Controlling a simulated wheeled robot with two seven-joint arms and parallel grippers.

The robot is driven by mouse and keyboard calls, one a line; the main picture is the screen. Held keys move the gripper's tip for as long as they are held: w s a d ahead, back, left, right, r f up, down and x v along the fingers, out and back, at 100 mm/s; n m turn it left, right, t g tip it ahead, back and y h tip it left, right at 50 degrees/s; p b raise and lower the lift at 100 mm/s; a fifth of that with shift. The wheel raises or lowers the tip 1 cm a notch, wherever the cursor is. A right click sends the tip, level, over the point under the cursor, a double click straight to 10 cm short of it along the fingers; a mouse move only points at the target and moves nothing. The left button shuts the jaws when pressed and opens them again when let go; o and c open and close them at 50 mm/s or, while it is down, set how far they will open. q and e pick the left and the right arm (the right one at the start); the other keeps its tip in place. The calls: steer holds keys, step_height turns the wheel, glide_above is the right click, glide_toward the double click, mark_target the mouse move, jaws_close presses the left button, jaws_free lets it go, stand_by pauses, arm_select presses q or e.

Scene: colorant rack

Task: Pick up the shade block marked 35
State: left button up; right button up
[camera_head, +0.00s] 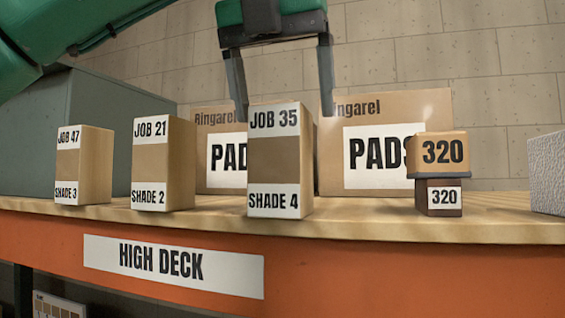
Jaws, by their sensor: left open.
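The block marked JOB 35, SHADE 4 (274,160) stands upright on the wooden deck, near the middle of the head view. My left gripper (283,108) hangs from the top of the view with its fingers spread wide. One finger is to the left of the JOB 35 block and the other to its right, around its upper part in the picture. Whether they are level with it in depth I cannot tell. No contact shows. Two similar blocks stand to the left: JOB 21, SHADE 2 (162,163) and JOB 47, SHADE 3 (82,164). My right gripper does not show.
Cardboard boxes labelled PADS (428,110) stand behind the blocks. A tan block marked 320 (441,152) sits on a dark one at the right. A pale rough block (548,170) is at the right edge. The orange front edge reads HIGH DECK (174,265).

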mark_target(284, 130)
arm_select(q)
steer(key=shift+w+f, duration=0.25)
steer(key=shift+f, duration=0.1)
steer(key=p+x, duration=0.1)
steer(key=x, duration=0.1)
steer(key=shift+w+f, duration=0.25)
steer(key=shift+f, duration=0.05)
steer(key=shift+w+f, duration=0.2)
steer(key=shift+f, duration=0.25)
steer(key=shift+s, duration=0.1)
steer(key=c, duration=1.2)
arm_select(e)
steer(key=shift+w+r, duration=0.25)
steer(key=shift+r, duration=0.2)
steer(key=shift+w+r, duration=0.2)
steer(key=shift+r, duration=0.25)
arm_select(q)
steer(key=shift+r, duration=0.15)
